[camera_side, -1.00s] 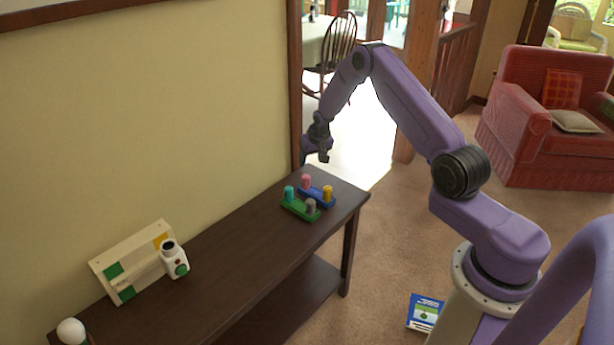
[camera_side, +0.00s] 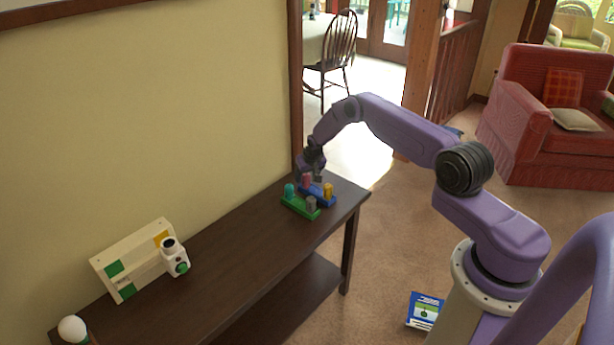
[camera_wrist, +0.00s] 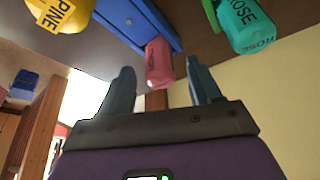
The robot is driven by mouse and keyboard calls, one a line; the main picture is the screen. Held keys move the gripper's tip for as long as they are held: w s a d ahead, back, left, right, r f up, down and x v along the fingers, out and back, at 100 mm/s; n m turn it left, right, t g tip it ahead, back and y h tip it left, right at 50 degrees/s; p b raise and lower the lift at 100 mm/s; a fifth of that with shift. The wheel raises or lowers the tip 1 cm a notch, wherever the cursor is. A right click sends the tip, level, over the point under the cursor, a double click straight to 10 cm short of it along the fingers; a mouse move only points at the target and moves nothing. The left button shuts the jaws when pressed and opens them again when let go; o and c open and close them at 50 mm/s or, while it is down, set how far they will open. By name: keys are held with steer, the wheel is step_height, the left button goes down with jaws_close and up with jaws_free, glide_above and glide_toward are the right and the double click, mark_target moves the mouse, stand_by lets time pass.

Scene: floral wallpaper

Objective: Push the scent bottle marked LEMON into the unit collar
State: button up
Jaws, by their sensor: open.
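No bottle marked LEMON can be read. In the wrist view the yellow bottle (camera_wrist: 62,12) reads PINE and the teal bottle (camera_wrist: 246,25) reads ROSE. The pink bottle (camera_wrist: 159,62) shows no legible label; it stands in the blue rack (camera_side: 317,195). A grey bottle (camera_side: 311,203) stands in the green rack (camera_side: 298,208), its label unreadable. My gripper (camera_wrist: 161,70) is open and empty, its fingers on either side of the pink bottle in the picture; contact cannot be told. The white unit (camera_side: 175,258) with its dark-mouthed collar (camera_side: 169,243) is at the left on the table.
A cream panel (camera_side: 125,266) with green and yellow patches leans behind the unit. A white ball-topped object (camera_side: 72,329) is at the table's near left end. The dark table (camera_side: 232,250) is clear between unit and racks. The wall runs along its back.

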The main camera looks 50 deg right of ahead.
mark_target(306, 175)
steer(key=shift+w+f, duration=0.1)
steer(key=shift+f, duration=0.1)
steer(key=c, duration=1.1)
steer(key=shift+c, duration=0.2)
steer(key=shift+r, duration=1.15)
steer(key=shift+r, duration=2.4)
